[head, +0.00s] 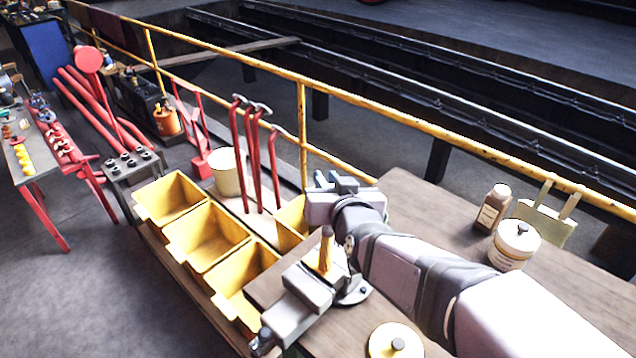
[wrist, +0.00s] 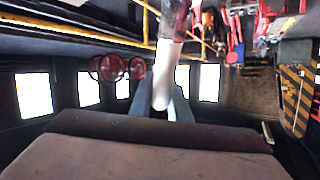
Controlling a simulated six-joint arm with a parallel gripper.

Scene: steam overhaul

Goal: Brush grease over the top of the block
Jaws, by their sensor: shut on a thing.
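My gripper (wrist: 160,108) is shut on a pale, slim handle (wrist: 164,72), apparently the brush. The handle runs away from the fingers to a dark reddish part (wrist: 174,20) at the wrist view's top edge. In the head view my gripper (head: 328,184) is beyond the grey vise (head: 303,286), and its grip is hidden. A tan upright stick (head: 326,243) shows over the vise; I cannot tell if it is part of the held brush. A pale yellow piece at its foot (head: 325,268) may be the block. Contact between brush and block cannot be made out.
A white lidded jar (head: 516,243) and brown bottle (head: 494,207) stand on the bench (head: 420,205) at right. A round cream lid or tin (head: 396,342) lies at the front. Yellow bins (head: 208,237) line the left. A yellow railing (head: 400,118) runs behind.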

